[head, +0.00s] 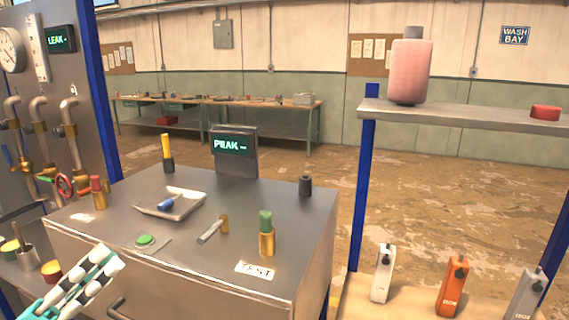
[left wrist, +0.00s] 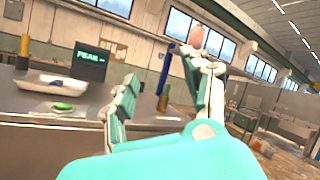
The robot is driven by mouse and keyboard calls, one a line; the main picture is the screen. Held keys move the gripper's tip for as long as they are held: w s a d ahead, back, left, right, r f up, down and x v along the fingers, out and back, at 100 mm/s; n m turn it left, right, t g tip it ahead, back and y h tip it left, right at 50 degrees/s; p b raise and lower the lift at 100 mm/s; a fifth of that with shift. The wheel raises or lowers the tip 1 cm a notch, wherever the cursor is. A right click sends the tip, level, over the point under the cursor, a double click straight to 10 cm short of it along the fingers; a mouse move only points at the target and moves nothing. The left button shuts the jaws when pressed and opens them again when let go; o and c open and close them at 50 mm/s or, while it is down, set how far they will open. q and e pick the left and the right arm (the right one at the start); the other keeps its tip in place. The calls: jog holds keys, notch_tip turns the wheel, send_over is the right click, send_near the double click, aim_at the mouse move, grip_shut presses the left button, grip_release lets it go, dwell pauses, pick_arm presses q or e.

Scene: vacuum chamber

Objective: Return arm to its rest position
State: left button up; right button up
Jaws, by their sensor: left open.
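My left gripper (head: 98,272) is at the lower left of the head view, in front of the metal cabinet (head: 178,262). Its white and teal fingers are apart with nothing between them. In the left wrist view the spread fingers of the left gripper (left wrist: 165,95) show, with the cabinet top and the green button (left wrist: 62,106) beyond. My right gripper is in neither view.
On the cabinet stand a tray (head: 150,208) with a blue piece, a green button (head: 146,240), a green-topped brass cylinder (head: 266,238), a lever (head: 212,232) and a PEAK display (head: 234,146). Pipes and valves (head: 42,115) are at left. A shelf (head: 470,118) is at right.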

pick_arm(q)
jog(key=w+a+f+n+t+y, duration=0.1)
jog(key=a+f+n+y, duration=0.35)
jog(key=n+y, duration=0.55)
jog(key=w+a+f+n+t+y, duration=0.2)
jog(key=a+f+n+y, duration=0.4)
jog(key=n, duration=0.7)
notch_tip(320, 180, down, 12)
jog(key=s+d+n+g+y, duration=0.2)
jog(key=s+n+g+y, duration=0.1)
jog(key=n+g, duration=0.4)
jog(key=s+d+f+n+g+h, duration=0.5)
jog(key=s+d+f+g, duration=0.75)
jog(key=s+f, duration=0.55)
notch_tip(320, 180, down, 26)
jog(key=d, duration=0.1)
jog(key=s+a+f, duration=0.2)
jog(key=s+f, duration=1.3)
jog(key=s, duration=0.2)
jog(key=shift+a+f+m+g, duration=0.25)
jog(key=shift+m+g, duration=0.05)
jog(key=shift+g, duration=0.15)
